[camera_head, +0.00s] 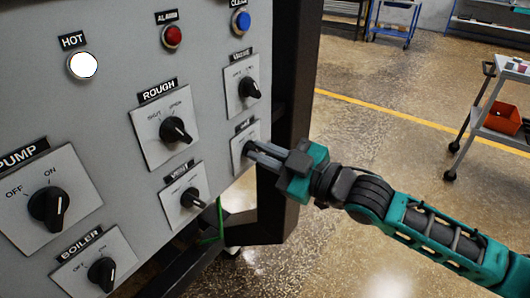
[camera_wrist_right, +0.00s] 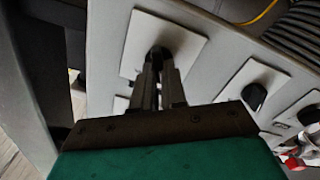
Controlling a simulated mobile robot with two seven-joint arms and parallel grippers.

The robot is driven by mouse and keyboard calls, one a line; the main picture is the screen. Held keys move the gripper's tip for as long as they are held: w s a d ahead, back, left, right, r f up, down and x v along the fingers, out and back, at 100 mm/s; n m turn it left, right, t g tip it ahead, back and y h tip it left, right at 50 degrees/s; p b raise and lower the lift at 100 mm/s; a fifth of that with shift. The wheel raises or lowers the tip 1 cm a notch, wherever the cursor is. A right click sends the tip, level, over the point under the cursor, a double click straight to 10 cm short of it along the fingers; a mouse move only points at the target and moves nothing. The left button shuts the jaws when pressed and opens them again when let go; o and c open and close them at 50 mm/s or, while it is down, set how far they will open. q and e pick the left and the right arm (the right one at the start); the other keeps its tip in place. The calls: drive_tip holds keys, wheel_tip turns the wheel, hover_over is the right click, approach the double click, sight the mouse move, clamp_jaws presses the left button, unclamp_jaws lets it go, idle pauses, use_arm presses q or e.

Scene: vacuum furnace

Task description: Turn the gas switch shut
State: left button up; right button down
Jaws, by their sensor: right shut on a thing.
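The switch plate at the lower right of the panel, which I take to be the gas switch (camera_head: 238,136), has a black knob and a label too small to read surely. My right gripper (camera_head: 254,151) reaches in from the right and is shut on this knob. In the right wrist view the two fingers (camera_wrist_right: 159,62) close around the black knob on its white plate (camera_wrist_right: 190,44). The fingers hide most of the knob, so its pointing direction cannot be told. My left gripper is not in view.
The grey panel carries other knobs: rough (camera_head: 175,130), vent (camera_head: 191,198), pump (camera_head: 49,206), boiler (camera_head: 102,271) and one above the held switch (camera_head: 249,89). A white hot lamp (camera_head: 83,65), red alarm lamp (camera_head: 172,36) and blue lamp (camera_head: 241,21) sit higher.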

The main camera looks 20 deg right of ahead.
drive_tip(key=c, duration=1.2)
unclamp_jaws()
drive_tip(key=shift+v, duration=6.45)
